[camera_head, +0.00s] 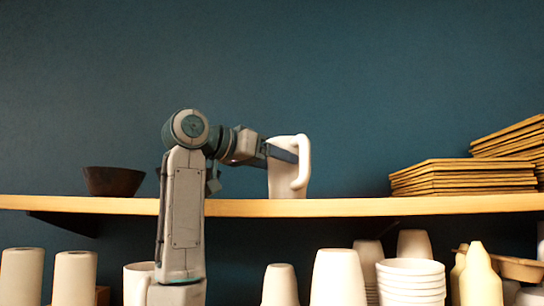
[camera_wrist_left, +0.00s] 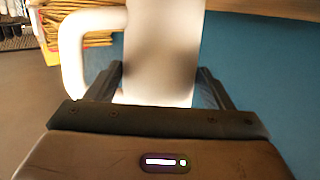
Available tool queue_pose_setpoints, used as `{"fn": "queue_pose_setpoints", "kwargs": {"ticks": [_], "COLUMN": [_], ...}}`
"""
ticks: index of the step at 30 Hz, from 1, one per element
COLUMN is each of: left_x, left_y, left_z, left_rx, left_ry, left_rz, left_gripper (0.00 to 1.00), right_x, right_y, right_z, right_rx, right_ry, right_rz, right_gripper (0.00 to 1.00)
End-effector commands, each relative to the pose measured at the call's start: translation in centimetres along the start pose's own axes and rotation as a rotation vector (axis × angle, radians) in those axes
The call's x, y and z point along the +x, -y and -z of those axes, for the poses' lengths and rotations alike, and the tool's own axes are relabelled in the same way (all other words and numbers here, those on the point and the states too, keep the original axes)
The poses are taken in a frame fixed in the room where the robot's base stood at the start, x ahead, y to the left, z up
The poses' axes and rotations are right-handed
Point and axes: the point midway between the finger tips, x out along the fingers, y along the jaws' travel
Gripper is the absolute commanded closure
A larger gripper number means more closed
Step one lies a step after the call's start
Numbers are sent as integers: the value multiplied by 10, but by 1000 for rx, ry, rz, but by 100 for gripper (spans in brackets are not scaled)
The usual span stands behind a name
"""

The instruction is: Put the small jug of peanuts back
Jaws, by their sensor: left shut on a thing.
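The small white jug (camera_head: 284,180) stands upright at the upper shelf, its base at or just above the board; I cannot tell if it touches. Its handle faces right in the head view. My left gripper (camera_head: 280,153) comes in from the left and is shut on the jug's upper part. In the left wrist view the white jug (camera_wrist_left: 160,50) sits between the two dark fingers of my left gripper (camera_wrist_left: 158,88), with its handle to the left. The peanuts inside are not visible. My right gripper is not in view.
The wooden shelf (camera_head: 350,207) holds a dark bowl (camera_head: 113,182) at left and stacked brown flat packs (camera_head: 463,178) at right. Below stand white cups (camera_head: 410,280), pale containers and a bottle (camera_head: 480,275). The shelf is clear between the jug and the packs.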

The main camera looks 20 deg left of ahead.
Motion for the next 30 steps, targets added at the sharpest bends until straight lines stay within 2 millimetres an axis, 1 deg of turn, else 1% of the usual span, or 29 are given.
{"fn": "queue_pose_setpoints", "kwargs": {"ticks": [4,9,10,12,13,20,24,26,29,30], "left_x": [0,1,0,0,0,0,-2,-10,-29,-38], "left_y": [0,0,0,0,0,0,0,0,0,1], "left_z": [0,-5,-4,-3,-3,-3,2,-2,-4,-4], "left_rx": [0,0,0,0,0,0,0,1,2,2], "left_ry": [0,0,0,0,0,0,-1,-3,-4,-5], "left_rz": [0,0,0,0,0,0,0,3,3,4], "left_gripper": [56,56,20,6,4,4,4,4,4,4], "right_x": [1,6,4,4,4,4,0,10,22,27], "right_y": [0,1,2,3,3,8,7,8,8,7], "right_z": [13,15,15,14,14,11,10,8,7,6], "right_rx": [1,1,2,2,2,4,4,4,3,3], "right_ry": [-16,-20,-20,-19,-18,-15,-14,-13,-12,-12], "right_rz": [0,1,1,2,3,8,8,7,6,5], "right_gripper": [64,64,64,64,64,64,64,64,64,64]}}
